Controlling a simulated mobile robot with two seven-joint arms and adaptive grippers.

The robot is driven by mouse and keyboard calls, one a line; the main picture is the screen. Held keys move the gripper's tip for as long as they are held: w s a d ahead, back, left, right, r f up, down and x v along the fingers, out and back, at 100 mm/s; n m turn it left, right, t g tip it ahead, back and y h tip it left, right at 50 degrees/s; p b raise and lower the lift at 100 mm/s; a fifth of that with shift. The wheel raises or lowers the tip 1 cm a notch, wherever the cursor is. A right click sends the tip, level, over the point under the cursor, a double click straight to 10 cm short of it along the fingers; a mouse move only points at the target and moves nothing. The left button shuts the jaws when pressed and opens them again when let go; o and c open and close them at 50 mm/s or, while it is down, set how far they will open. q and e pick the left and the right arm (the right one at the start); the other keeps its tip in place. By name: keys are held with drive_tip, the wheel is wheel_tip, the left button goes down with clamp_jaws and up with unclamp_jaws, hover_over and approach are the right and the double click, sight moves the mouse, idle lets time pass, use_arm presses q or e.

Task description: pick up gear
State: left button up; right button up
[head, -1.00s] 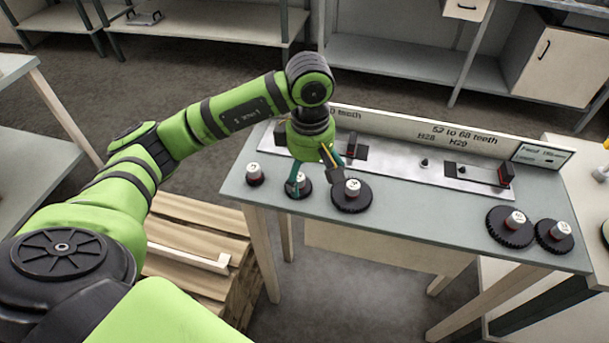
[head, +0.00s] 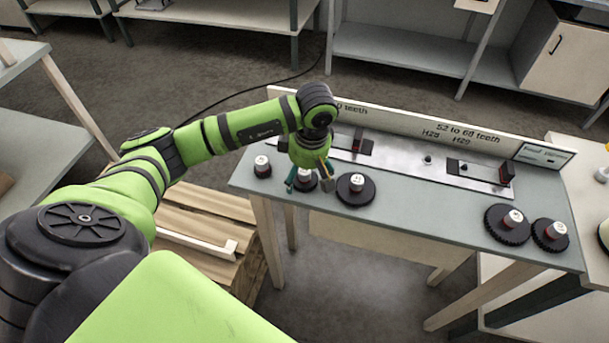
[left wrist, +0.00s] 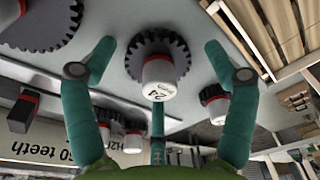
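A dark toothed gear (head: 304,177) with a white and red hub stands on the grey-green table, second from the left. In the left wrist view this gear (left wrist: 160,62) lies between my spread fingers, its numbered hub facing the camera. My left gripper (head: 309,184) is open over it, with fingers on both sides and no visible grip; it partly hides the gear in the head view. A smaller gear (head: 263,167) stands to its left and a larger gear (head: 355,189) to its right. My right gripper is not in view.
Two more gears (head: 507,225) (head: 550,235) stand at the table's right end. A metal plate with fixtures (head: 427,168) and a labelled backboard (head: 445,131) run along the far side. The middle right of the table (head: 430,205) is clear. A wooden pallet (head: 205,215) lies left.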

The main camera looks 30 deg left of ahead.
use_arm(q)
drive_tip(key=c, duration=1)
drive_tip(key=shift+c, duration=0.2)
drive_tip(key=shift+r, duration=0.1)
